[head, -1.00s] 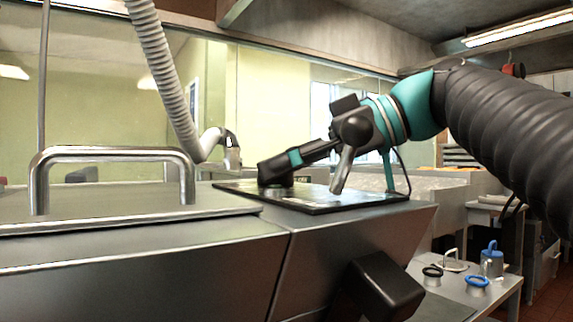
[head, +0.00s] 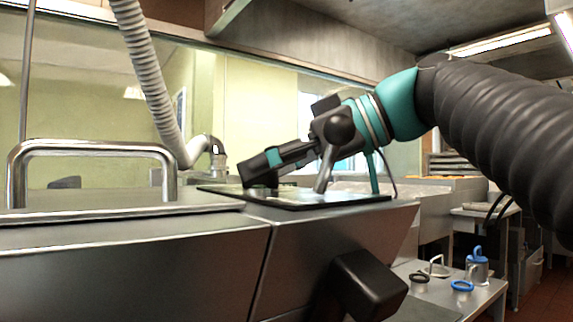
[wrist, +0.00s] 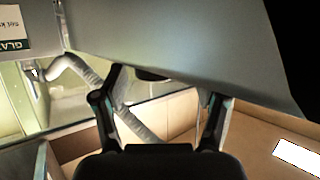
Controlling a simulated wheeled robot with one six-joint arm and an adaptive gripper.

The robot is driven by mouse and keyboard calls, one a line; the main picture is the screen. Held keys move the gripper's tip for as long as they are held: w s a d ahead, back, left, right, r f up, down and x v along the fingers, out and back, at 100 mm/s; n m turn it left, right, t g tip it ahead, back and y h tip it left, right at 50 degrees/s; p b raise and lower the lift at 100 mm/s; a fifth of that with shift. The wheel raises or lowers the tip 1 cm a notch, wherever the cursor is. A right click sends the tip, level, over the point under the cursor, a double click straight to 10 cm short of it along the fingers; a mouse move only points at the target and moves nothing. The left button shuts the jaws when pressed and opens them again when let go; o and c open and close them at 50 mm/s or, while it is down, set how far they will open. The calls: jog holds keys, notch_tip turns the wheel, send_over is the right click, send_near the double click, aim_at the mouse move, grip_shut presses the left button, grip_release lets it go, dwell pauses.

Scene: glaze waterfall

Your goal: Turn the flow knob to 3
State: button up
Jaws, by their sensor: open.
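The clearest candidate for the flow knob is a dark rounded part (wrist: 152,74) on the grey machine face in the wrist view. It is mostly cut off by that face, and no scale or number is readable. My gripper (wrist: 163,88) is open there, its two fingers spread on either side of this part and not visibly touching it. In the head view my gripper (head: 258,171) reaches down and left, low over a dark plate (head: 215,190) on the machine top. No knob can be made out there under the gripper.
A ball-topped lever (head: 338,130) stands in front of my arm. A black block (head: 368,285) juts from the machine front. A metal handle (head: 90,148) and ribbed hose (head: 150,75) are left. Blue-topped tools (head: 477,265) stand on a lower bench at right.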

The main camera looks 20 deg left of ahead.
jog(key=v, duration=1.2)
